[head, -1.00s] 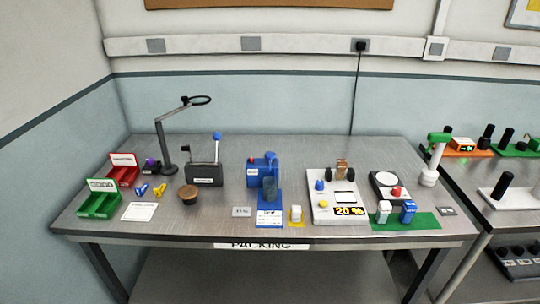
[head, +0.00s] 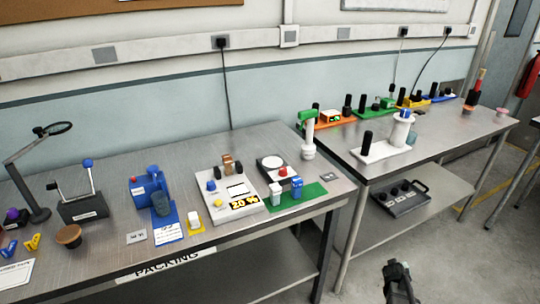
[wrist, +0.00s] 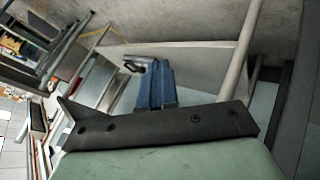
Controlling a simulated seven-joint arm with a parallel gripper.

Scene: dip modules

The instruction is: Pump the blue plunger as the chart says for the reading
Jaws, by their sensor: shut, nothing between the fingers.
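A white tray (head: 385,152) on the right-hand table carries a black post (head: 367,143) and a white cylinder with a blue part (head: 404,114) near its top. I cannot tell for certain which blue part is the plunger. My gripper (head: 397,268) is shut and empty, low in front of the right-hand table, away from these things.
A gap separates the tables.

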